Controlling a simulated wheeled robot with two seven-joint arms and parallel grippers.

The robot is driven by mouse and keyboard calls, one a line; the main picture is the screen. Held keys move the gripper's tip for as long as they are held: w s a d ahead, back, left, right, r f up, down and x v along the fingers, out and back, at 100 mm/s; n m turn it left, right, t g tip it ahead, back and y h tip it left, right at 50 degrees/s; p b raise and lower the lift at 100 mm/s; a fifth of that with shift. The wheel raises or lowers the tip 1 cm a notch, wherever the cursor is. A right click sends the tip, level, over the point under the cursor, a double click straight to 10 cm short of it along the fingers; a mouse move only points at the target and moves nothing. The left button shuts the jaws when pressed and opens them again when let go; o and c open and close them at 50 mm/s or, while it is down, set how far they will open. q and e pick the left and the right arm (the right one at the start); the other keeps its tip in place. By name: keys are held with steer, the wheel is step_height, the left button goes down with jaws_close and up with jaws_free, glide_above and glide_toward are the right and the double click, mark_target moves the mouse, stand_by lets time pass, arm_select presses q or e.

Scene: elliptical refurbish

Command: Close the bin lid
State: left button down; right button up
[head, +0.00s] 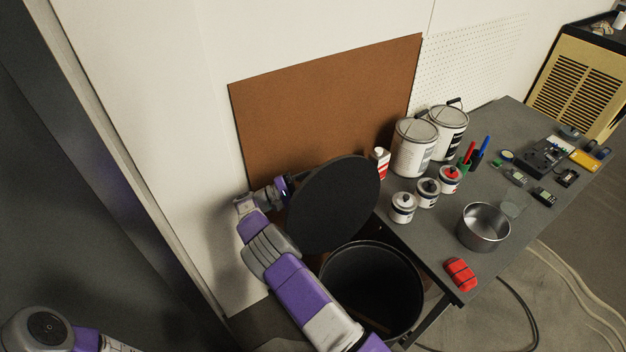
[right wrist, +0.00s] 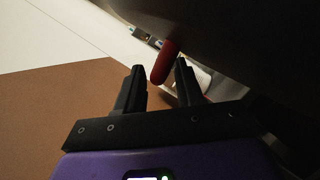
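The round black lid (head: 335,205) stands tilted up, nearly upright, behind the open black bin (head: 372,290). The bin's dark inside shows. My right gripper (head: 285,187) is at the lid's left edge, partly hidden behind it. In the right wrist view my right gripper (right wrist: 159,75) has its fingers apart. A red rod-like piece (right wrist: 164,62) shows between or just beyond them, beside the lid's dark surface (right wrist: 235,35). I cannot tell whether the fingers touch it or the lid. My left gripper is out of view.
A grey table (head: 430,235) right of the bin holds paint cans (head: 413,150), small jars (head: 403,207), a metal pot (head: 483,228) and a red block (head: 460,274) near its front edge. A brown board (head: 320,105) leans on the wall behind.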

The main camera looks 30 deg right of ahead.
jaws_close()
